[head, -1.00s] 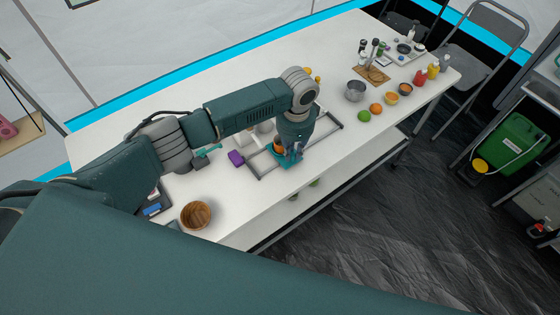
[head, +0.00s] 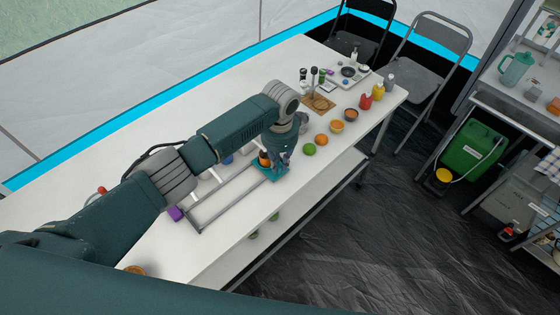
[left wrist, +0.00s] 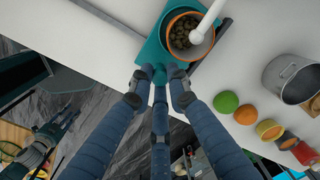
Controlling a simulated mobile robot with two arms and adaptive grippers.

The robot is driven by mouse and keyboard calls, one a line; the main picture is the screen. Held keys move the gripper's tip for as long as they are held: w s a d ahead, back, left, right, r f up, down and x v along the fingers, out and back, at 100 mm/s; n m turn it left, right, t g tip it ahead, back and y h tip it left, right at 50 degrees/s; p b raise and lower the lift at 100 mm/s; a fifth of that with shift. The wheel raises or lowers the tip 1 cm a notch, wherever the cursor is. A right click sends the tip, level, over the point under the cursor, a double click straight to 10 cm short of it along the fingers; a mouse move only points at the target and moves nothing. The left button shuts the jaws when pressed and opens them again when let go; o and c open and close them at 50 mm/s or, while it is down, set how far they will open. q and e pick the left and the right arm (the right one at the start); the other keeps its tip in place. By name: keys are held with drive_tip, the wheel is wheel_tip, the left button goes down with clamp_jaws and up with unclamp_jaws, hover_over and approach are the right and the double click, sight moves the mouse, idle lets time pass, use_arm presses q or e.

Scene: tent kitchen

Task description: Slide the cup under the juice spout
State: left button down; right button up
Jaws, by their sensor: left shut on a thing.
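The orange cup (left wrist: 184,36), with brown lumps inside, sits on a square teal holder (left wrist: 150,50) in the left wrist view. A white spout (left wrist: 200,35) reaches over the cup's opening and hides part of it. My left gripper (left wrist: 160,76) is shut on the holder's near teal tab. In the head view, my left gripper (head: 280,160) is beside the orange cup (head: 264,158) and teal holder (head: 272,174), at the right end of a grey rail frame (head: 225,207). My arm hides much of what stands behind the frame. I cannot make out my right gripper.
A green fruit (head: 309,149), an orange fruit (head: 321,140) and small bowls (head: 337,127) stand to the right on the white table (head: 95,160). A metal pot (left wrist: 290,75) is near them. A purple block (head: 175,213) is by the frame's left end.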

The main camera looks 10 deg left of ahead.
use_arm(q)
drive_tip(key=shift+w+d+r, duration=0.15)
drive_tip(key=shift+w+r, duration=0.05)
drive_tip(key=shift+w, duration=0.05)
drive_tip(key=c, duration=1.9)
unclamp_jaws()
drive_tip(key=shift+f, duration=0.1)
drive_tip(key=r, duration=1.2)
drive_tip(key=shift+s+d, duration=0.1)
drive_tip(key=shift+s, duration=0.2)
use_arm(e)
drive_tip(key=shift+s+a, duration=0.25)
drive_tip(key=shift+a, duration=0.1)
